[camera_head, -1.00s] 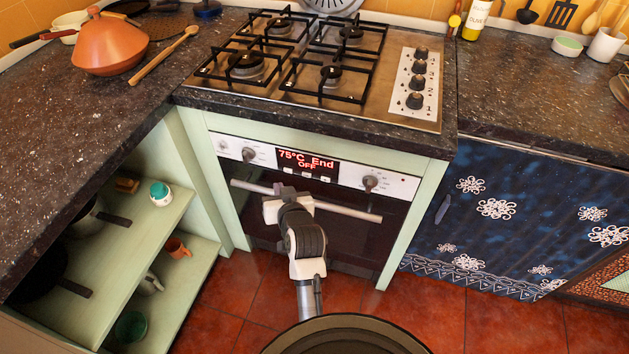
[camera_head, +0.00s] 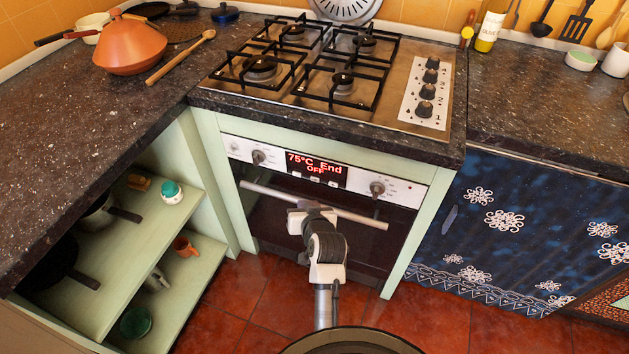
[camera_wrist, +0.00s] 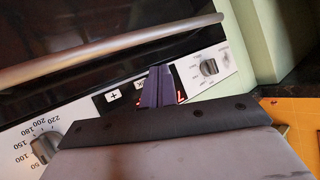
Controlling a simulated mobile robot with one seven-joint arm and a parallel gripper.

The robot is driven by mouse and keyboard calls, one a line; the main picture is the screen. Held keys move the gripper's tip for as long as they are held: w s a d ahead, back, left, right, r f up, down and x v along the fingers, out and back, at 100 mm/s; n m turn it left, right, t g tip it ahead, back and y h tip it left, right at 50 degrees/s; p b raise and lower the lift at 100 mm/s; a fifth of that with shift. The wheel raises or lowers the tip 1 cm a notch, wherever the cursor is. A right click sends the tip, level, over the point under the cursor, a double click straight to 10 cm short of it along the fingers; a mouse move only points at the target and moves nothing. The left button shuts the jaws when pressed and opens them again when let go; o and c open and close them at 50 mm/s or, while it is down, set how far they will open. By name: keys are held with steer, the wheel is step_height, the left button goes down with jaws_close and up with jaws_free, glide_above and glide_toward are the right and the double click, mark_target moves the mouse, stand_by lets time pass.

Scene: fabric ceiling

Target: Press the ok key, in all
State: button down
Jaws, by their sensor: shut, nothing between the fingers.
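The oven's control panel shows a lit red display (camera_head: 316,168) reading 75°C End OFF, with a row of small pale keys along its lower edge. Their labels are too small to read in the head view. In the head view my gripper (camera_head: 303,205) is in front of the oven, below the display.
The oven handle (camera_head: 312,206) runs across the door just below the panel. The gas hob (camera_head: 320,75) is above. Open shelves (camera_head: 150,240) stand left.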

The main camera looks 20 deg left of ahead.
steer(key=shift+w+d+b, duration=0.15)
steer(key=shift+w+b, duration=0.3)
steer(key=shift+w, duration=2.65)
steer(key=shift+w, duration=0.1)
steer(key=shift+w, duration=0.3)
steer(key=shift+w, duration=0.45)
stand_by(0.3)
steer(key=shift+s, duration=0.1)
steer(key=shift+s+p, duration=0.4)
steer(key=shift+s, duration=0.4)
steer(key=shift+s+p, duration=0.8)
steer(key=shift+s, duration=1.7)
